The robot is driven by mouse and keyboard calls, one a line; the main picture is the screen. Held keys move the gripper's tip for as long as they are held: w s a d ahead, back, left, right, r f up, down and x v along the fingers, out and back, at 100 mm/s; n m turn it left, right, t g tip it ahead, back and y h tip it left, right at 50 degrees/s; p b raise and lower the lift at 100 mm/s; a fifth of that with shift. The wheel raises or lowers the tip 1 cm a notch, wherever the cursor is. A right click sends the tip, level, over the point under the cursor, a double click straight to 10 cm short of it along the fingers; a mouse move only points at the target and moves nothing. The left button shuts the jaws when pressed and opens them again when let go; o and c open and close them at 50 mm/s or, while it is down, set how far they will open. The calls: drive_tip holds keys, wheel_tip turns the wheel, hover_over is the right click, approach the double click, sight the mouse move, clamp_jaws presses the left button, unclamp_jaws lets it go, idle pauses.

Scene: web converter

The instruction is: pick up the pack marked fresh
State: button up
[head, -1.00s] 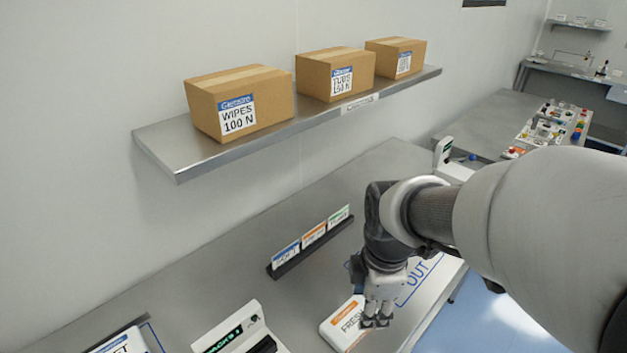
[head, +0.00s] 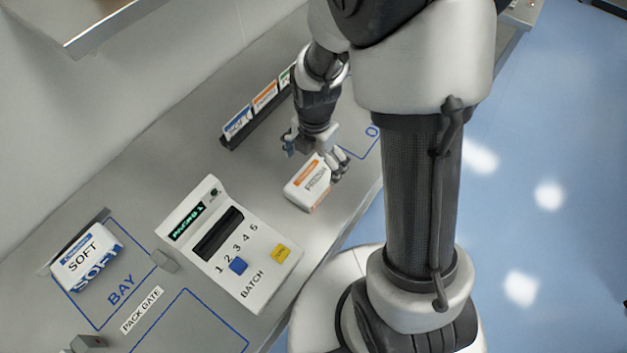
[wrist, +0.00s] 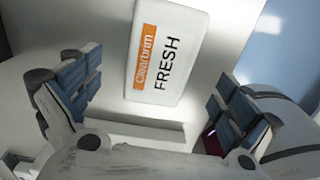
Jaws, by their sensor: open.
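The pack marked FRESH (head: 308,186) is white with an orange label and lies on the steel bench near its front edge. In the wrist view the FRESH pack (wrist: 167,52) lies beyond and between my spread fingers, with its top face toward the camera. My gripper (head: 325,160) is just behind the pack in the head view, fingers pointing down. In the wrist view my gripper (wrist: 150,108) is open, with a gap between its finger pads and nothing held. Whether a finger touches the pack cannot be told.
A batch machine (head: 228,245) with a blue and a yellow button stands left of the pack. A pack marked SOFT (head: 86,257) lies at the BAY outline. A card rack (head: 250,115) stands behind the gripper. A shelf edge (head: 110,30) overhangs at upper left.

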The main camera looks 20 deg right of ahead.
sight(314, 177)
drive_tip(key=f, duration=0.2)
drive_tip(key=f+b, duration=0.1)
drive_tip(key=f, duration=0.1)
drive_tip(key=f+b, duration=0.1)
drive_tip(key=f, duration=0.1)
drive_tip(key=shift+s+a+f, duration=0.2)
drive_tip(key=shift+s+f, duration=0.05)
drive_tip(key=shift+f, duration=0.1)
drive_tip(key=shift+r, duration=0.1)
drive_tip(key=shift+c, duration=0.5)
drive_tip(key=c, duration=1.2)
drive_tip(key=shift+c, duration=0.4)
drive_tip(key=shift+r, duration=0.15)
